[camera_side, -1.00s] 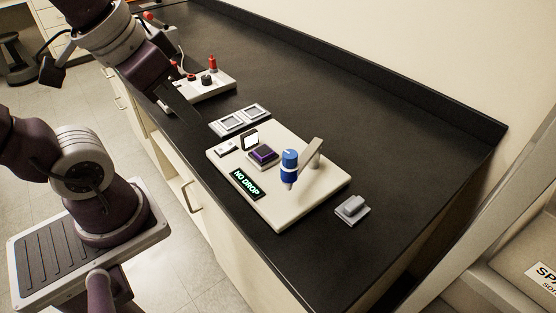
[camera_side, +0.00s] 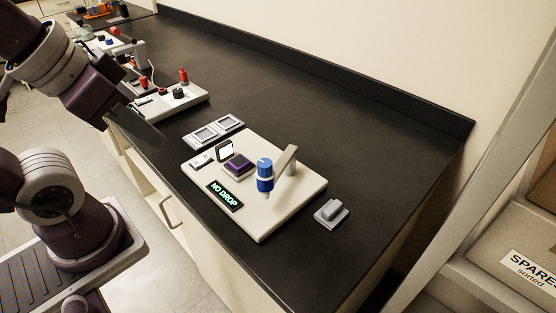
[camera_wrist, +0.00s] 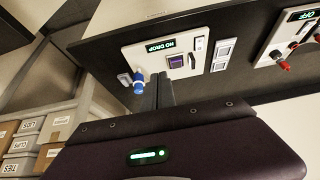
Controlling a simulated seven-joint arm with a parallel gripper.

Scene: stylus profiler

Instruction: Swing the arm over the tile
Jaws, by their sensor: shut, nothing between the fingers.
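The profiler's cream base (camera_side: 285,205) lies on the dark bench. A purple tile (camera_side: 237,161) sits on a small stage on it, and also shows in the wrist view (camera_wrist: 177,61). The profiler's grey swing arm (camera_side: 286,159) carries a blue head (camera_side: 265,172) with a pale tip. The head is to the right of the tile, apart from it, not over it. The blue head also shows in the wrist view (camera_wrist: 138,86). A display (camera_side: 225,195) reads "NO DROP". My gripper (camera_side: 157,142) is shut and empty, left of the base; its fingers (camera_wrist: 165,92) are together in the wrist view.
A small white upright panel (camera_side: 225,150) stands behind the tile. Two framed grey pads (camera_side: 216,130) lie beyond the base. A grey block (camera_side: 331,211) lies right of it. A cream box with red posts (camera_side: 178,97) stands farther back.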

